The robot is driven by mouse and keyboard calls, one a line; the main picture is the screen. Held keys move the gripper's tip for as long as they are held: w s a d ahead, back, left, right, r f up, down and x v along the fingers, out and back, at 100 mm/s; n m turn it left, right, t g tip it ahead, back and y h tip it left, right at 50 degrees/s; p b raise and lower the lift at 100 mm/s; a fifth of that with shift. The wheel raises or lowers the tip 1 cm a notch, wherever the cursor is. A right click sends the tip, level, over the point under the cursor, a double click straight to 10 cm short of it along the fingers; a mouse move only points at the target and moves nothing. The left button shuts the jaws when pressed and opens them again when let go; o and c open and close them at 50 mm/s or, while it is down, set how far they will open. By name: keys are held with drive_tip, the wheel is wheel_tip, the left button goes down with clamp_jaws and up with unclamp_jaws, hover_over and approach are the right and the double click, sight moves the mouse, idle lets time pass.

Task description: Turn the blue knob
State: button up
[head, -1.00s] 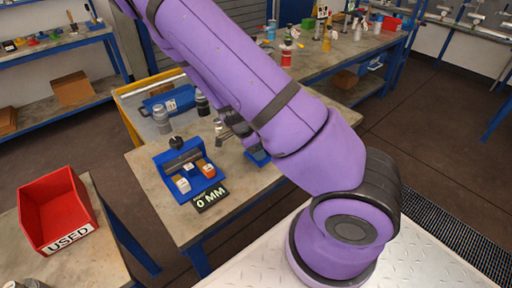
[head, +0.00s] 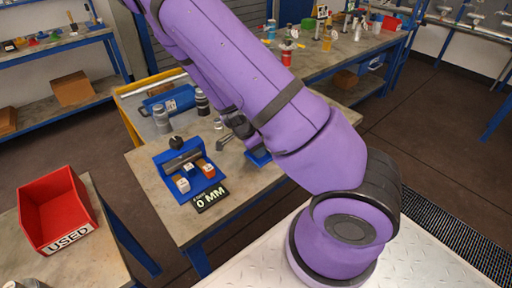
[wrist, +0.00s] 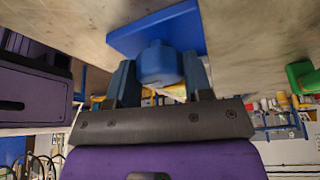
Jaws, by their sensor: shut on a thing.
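The blue knob (wrist: 160,64) shows in the wrist view, a round cylinder standing out from a square blue plate (wrist: 185,28). My gripper (wrist: 161,78) has one finger on each side of the knob and is shut on it. In the head view a corner of the blue plate (head: 258,158) shows on the workbench, and my arm hides the knob. The wrist end of my gripper is only partly visible there, beside my purple arm.
A red "USED" bin (head: 58,208) sits at left. A green object (wrist: 300,76) shows right in the wrist view.

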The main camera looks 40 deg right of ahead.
drive_tip(key=n+t, duration=0.2)
drive_tip(key=n, duration=0.3)
drive_tip(key=shift+s, duration=0.1)
drive_tip(key=n+t, duration=0.1)
drive_tip(key=n, duration=0.4)
drive_tip(key=shift+s+t+y, duration=0.1)
drive_tip(key=shift+t+y, duration=0.3)
drive_tip(key=shift+n, duration=0.3)
drive_tip(key=o, duration=0.9)
